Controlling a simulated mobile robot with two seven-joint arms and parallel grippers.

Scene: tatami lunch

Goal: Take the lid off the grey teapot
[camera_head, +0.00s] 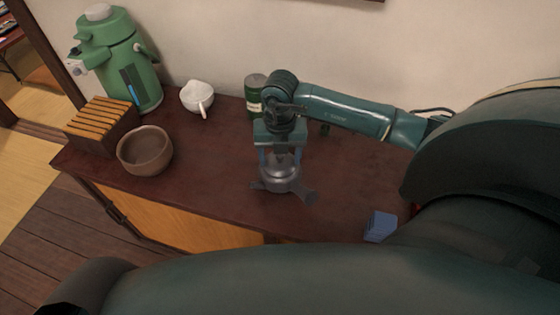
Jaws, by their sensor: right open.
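The grey teapot (281,184) stands upright near the middle of the dark wooden counter, with dark parts sticking out low on both sides. Its lid (281,170) appears to be on top, partly covered by my gripper. My right gripper (280,159) points down right above the teapot, with its blue fingers apart on either side of the lid's top. I cannot tell whether the fingers touch the lid. My left gripper is not in view.
A brown bowl (145,151), a slatted wooden box (103,127) and a green air pot (121,58) stand at the left. A white cup (197,98) and a green canister (254,94) stand behind. A blue block (380,227) lies at the front right. Counter left of the teapot is clear.

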